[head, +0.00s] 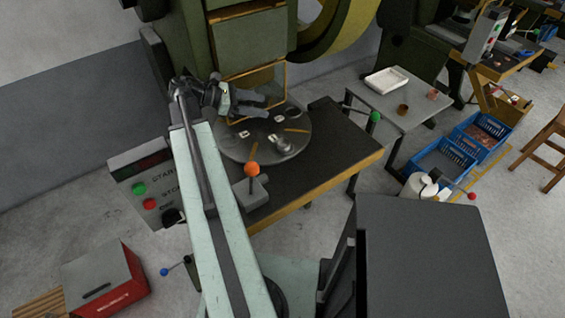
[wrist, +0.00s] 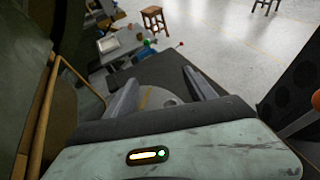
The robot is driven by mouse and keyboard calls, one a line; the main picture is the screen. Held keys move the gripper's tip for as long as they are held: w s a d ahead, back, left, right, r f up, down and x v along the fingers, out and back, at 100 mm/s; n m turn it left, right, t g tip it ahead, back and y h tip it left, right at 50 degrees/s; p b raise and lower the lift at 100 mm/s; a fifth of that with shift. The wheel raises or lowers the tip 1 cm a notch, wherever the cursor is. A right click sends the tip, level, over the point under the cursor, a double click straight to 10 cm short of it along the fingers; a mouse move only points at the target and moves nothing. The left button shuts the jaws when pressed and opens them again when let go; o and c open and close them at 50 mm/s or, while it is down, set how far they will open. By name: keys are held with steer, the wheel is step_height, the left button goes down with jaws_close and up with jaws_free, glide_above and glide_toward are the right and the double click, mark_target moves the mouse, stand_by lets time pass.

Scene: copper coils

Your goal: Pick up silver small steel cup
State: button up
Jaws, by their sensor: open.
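A small silvery object (head: 282,143), which looks like the steel cup, sits on the round metal plate (head: 235,152) of the machine, towards the plate's front right. It is too small to make out its shape fully. My gripper (head: 264,106) is open and empty above the back of the plate, behind and to the left of the silvery object and apart from it. In the wrist view, my two fingers (wrist: 162,85) are spread, with part of the plate (wrist: 160,98) between them. I cannot make out the cup there.
A framed guard (head: 284,85) stands close behind my gripper. An orange-knobbed lever (head: 252,170) rises at the plate's front. The dark table (head: 335,140) is clear at right.

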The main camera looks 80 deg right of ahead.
steer(key=b, duration=1.3)
glide_toward(280, 142)
steer(key=shift+s+a+r, duration=0.15)
steer(key=shift+s+a, duration=0.15)
steer(key=shift+s, duration=0.25)
steer(key=shift+s+a+r, duration=0.2)
steer(key=shift+s+a, duration=0.1)
steer(key=shift+s, duration=0.25)
steer(key=shift+b+x, duration=1.5)
steer(key=shift+x, duration=2.45)
steer(key=shift+w+d+r, duration=0.1)
steer(key=shift+d, duration=0.05)
jaws_close()
